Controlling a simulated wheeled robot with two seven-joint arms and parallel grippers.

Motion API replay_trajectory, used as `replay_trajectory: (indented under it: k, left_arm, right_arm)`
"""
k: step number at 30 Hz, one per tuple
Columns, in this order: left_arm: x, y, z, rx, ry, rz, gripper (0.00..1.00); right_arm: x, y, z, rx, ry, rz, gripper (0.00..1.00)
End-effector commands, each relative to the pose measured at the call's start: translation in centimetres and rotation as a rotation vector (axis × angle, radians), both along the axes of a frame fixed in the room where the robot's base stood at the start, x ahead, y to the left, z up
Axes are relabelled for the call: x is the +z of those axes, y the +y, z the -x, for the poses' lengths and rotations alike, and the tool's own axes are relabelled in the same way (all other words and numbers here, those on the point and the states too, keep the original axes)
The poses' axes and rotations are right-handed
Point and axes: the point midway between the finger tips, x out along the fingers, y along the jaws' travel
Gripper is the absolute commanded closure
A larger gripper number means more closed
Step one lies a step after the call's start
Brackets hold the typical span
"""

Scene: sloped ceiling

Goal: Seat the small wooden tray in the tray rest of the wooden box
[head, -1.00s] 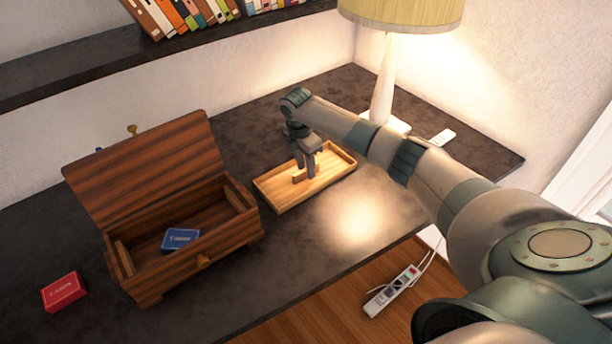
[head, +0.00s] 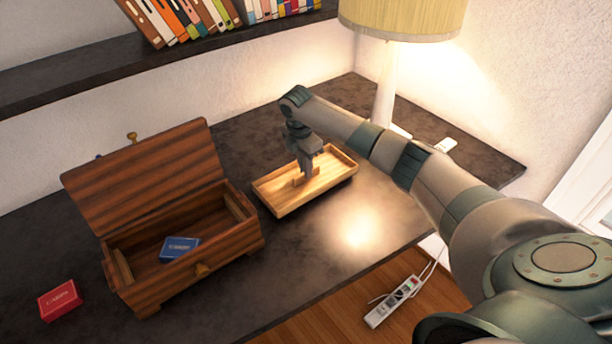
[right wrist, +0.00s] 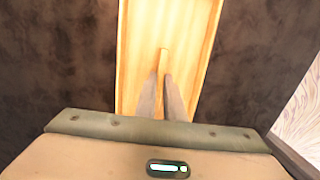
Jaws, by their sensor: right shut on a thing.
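The small wooden tray (head: 284,203) is a light, shallow rectangle on the dark desk, right of the box. A raised wooden grip (right wrist: 163,57) stands in its middle. My right gripper (head: 306,177) comes down over the tray from above and is shut on this grip; the right wrist view shows its fingers (right wrist: 161,92) on either side of it. The tray looks level, and I cannot tell whether it touches the desk. The wooden box (head: 205,268) stands open, its lid (head: 150,178) tilted back. Light wooden strips (head: 122,265) show inside its ends. My left gripper is out of view.
A blue card box (head: 179,249) lies inside the wooden box, and a red one (head: 60,300) lies on the desk (head: 270,270) at left. A lamp (head: 385,90) stands behind my right arm. A bookshelf (head: 100,58) runs along the wall. The desk between tray and front edge is clear.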

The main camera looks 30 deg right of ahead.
Motion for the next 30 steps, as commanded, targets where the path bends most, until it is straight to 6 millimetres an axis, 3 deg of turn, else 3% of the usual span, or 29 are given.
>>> replay_trajectory:
  k: [3, 15, 22, 30]
  left_arm:
    - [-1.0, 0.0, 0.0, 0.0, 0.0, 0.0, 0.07]
    - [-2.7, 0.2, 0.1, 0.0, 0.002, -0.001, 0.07]
    - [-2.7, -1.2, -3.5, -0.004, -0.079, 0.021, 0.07]
    - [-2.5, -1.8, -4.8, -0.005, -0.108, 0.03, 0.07]
  right_arm:
    - [1.7, -0.3, 0.2, -0.002, -0.002, 0.001, 1.0]
    - [5.8, -4.2, 6.3, -0.001, 0.0, 0.004, 1.0]
    - [7.7, -5.8, 8.9, -0.001, 0.0, 0.002, 1.0]
    - [8.5, -6.4, 9.9, -0.001, 0.001, 0.0, 1.0]
